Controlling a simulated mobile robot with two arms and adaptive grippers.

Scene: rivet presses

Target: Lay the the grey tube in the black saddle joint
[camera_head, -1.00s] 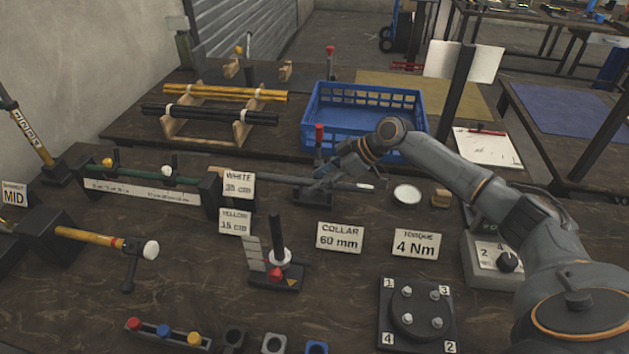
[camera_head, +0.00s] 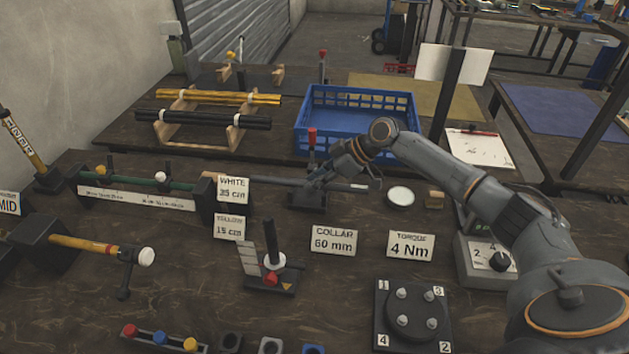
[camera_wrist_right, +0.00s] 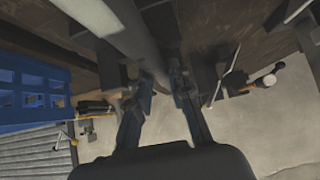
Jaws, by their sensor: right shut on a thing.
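The grey tube (camera_head: 285,181) lies nearly level across the middle of the bench in the head view. Its left part passes behind the white sign, and its right end has a pale band. My right gripper (camera_head: 335,180) is around the tube near that end, shut on it. In the right wrist view the tube (camera_wrist_right: 128,38) runs up from between the fingers (camera_wrist_right: 163,85). A black block with a red-topped post, apparently the black saddle joint (camera_head: 303,200), stands under the tube beside the gripper. Whether the tube touches it is unclear. My left gripper is not in view.
Signs reading collar (camera_head: 334,241) and torque (camera_head: 410,245) stand in front. A black stand with a white collar (camera_head: 272,262) is at front centre. A blue crate (camera_head: 345,95) and a rack of tubes (camera_head: 205,118) stand behind. A round white disc (camera_head: 400,196) lies to the right.

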